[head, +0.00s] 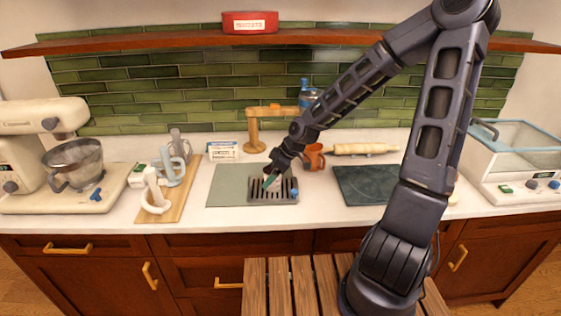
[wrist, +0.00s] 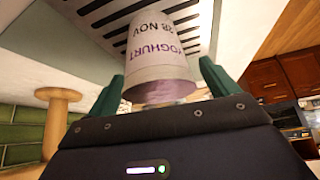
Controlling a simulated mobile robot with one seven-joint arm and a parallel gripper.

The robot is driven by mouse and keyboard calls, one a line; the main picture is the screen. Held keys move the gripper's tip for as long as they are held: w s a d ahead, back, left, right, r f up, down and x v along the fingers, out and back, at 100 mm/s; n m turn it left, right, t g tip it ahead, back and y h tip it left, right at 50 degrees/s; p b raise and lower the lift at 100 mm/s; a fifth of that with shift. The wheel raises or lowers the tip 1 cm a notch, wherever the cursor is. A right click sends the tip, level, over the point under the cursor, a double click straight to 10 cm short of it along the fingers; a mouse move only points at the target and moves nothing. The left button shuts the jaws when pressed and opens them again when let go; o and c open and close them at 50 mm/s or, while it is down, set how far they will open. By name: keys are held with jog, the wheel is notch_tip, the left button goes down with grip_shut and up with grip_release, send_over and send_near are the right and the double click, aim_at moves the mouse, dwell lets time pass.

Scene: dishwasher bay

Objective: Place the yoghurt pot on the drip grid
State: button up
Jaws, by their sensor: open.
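The yoghurt pot (wrist: 163,52), pale with purple lettering, shows in the wrist view with one end against the slatted drip grid (wrist: 100,18), and it looks seated there. Its lettering is upside down in that view. My gripper (wrist: 163,88) is open, with a green finger on each side of the pot's near end. A gap shows at the right finger; contact at the left finger is hard to tell. In the head view the drip grid (head: 287,197) lies on the counter, and my gripper (head: 270,181) is over it, mostly hiding the pot.
A grey-green mat (head: 228,190) lies left of the grid, and a dark board (head: 362,185) lies to its right. A mug board (head: 172,203) and mixer are left.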

jog(key=v, duration=1.1)
jog(key=shift+d+r, duration=0.25)
jog(key=shift+r, duration=0.05)
dwell(0.5)
jog(key=d+f+m+h, duration=0.1)
jog(key=d+f, duration=0.1)
jog(key=s+d+f+m+h, duration=0.1)
jog(key=f+h, duration=0.1)
jog(key=f, duration=0.1)
jog(key=s+d+f+m+g+h, duration=0.1)
jog(key=d+f, duration=0.1)
jog(key=f, duration=0.1)
jog(key=shift+d+m+h, duration=0.3)
jog(key=shift+m+h, duration=0.1)
jog(key=s+d+r+m+t, duration=0.2)
jog(key=s+d+r+m, duration=0.4)
jog(key=r, duration=0.4)
jog(key=s+d+r+m+t+h, duration=0.1)
jog(key=s+d+r+m+t, duration=0.1)
jog(key=s+d+r+m, duration=0.4)
notch_tip(320, 180, up, 5)
jog(key=s+d, duration=0.2)
jog(key=d, duration=0.1)
jog(key=shift+r+h, duration=0.15)
jog(key=shift+h, duration=0.15)
